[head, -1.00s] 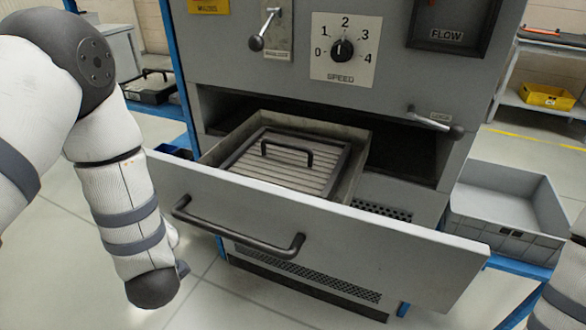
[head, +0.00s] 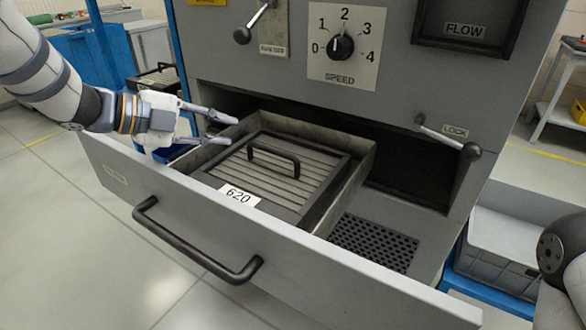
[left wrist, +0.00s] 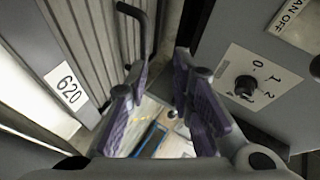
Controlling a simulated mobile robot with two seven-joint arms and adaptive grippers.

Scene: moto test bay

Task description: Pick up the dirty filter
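The dirty filter (head: 277,185) is a dark-framed, grey pleated panel with a black handle (head: 274,160) and a white label marked 620. It lies flat in the metal tray of the open drawer (head: 270,245). My left gripper (head: 232,130) is open and empty at the tray's left rear edge, left of the filter's handle and apart from it. In the left wrist view the two purple-padded fingers (left wrist: 172,95) are spread, with the filter (left wrist: 90,40) and its handle to their upper left. My right gripper is out of view; only part of my right arm shows.
The cabinet front with the SPEED dial (head: 340,46) and the LOCK lever (head: 450,138) rises behind the drawer. A grey bin (head: 500,252) stands at the right. Another filter-like panel (head: 158,80) lies on the blue stand at the left. The drawer's perforated right part (head: 375,243) is empty.

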